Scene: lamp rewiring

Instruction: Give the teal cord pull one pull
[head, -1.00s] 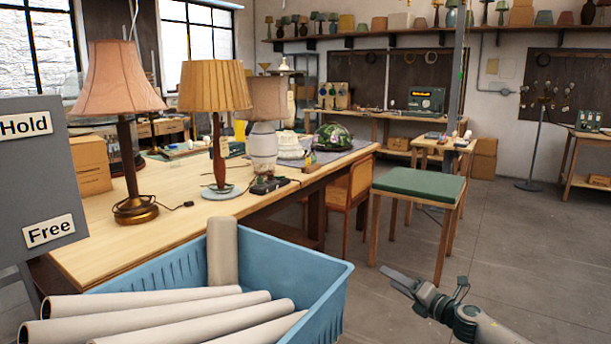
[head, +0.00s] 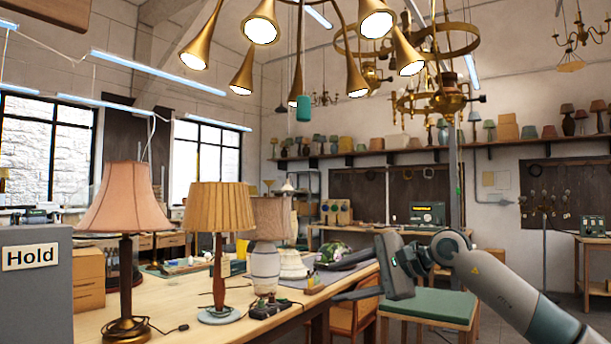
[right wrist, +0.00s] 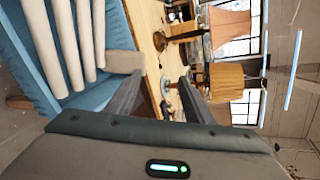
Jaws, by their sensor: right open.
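The teal cord pull (head: 304,108) is a small teal cylinder hanging on a thin cord below the brass chandelier (head: 296,45), in the upper middle of the head view. The chandelier's trumpet-shaped shades glow white at their mouths. My right gripper (head: 352,292) is well below the pull and to its right in the picture, above the table's right end and the green stool. In the right wrist view its two fingers (right wrist: 162,85) stand apart with nothing held between them. The pull does not show in the right wrist view. My left gripper is not in view.
A wooden table (head: 180,290) bears a pink-shaded lamp (head: 125,198), a pleated tan lamp (head: 218,208) and other lamps. A grey panel (head: 35,300) reads "Hold". A green-topped stool (head: 430,306) stands right. A brass ring fixture (head: 440,100) hangs right of the chandelier.

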